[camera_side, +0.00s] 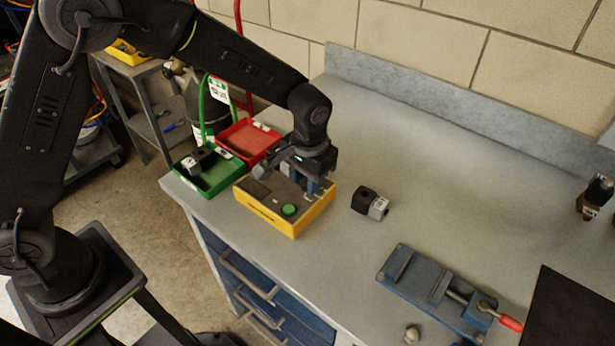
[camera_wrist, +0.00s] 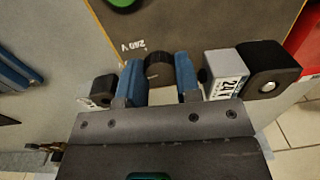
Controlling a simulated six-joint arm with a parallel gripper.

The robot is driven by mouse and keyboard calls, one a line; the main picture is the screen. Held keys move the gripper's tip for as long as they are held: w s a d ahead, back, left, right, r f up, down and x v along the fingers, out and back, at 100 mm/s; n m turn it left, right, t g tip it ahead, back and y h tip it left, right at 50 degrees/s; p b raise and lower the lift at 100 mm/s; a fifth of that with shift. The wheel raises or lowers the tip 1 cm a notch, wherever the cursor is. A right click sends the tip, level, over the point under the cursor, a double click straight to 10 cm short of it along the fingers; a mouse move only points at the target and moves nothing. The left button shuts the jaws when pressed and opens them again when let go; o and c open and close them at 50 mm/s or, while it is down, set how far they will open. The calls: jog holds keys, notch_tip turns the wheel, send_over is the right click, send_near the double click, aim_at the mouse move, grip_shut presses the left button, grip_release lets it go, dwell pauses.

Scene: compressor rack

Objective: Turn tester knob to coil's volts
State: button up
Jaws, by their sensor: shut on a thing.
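The yellow tester (camera_side: 268,215) sits on the bench with a green button (camera_side: 289,210) on its grey top. My gripper (camera_side: 313,190) points down over its far right part. In the wrist view, my gripper's blue fingers (camera_wrist: 158,82) are shut on the black knob (camera_wrist: 158,68), one on each side. A "240 V" mark (camera_wrist: 132,46) is printed near the knob. The knob's pointer cannot be made out. A black coil with a grey end (camera_wrist: 228,80) reading "24 V" is right of the fingers. Another coil (camera_wrist: 103,92) is left of them, its label unreadable.
A black and grey coil (camera_side: 370,203) lies on the bench right of the tester. A green tray (camera_side: 222,180) holding a coil and a red tray (camera_side: 249,140) are at the left. A blue vise (camera_side: 435,290) is at the front right. The bench behind is clear.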

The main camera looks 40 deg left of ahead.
jog(key=shift+n, duration=2.2)
jog(key=o, duration=0.6)
jog(key=shift+o, duration=0.2)
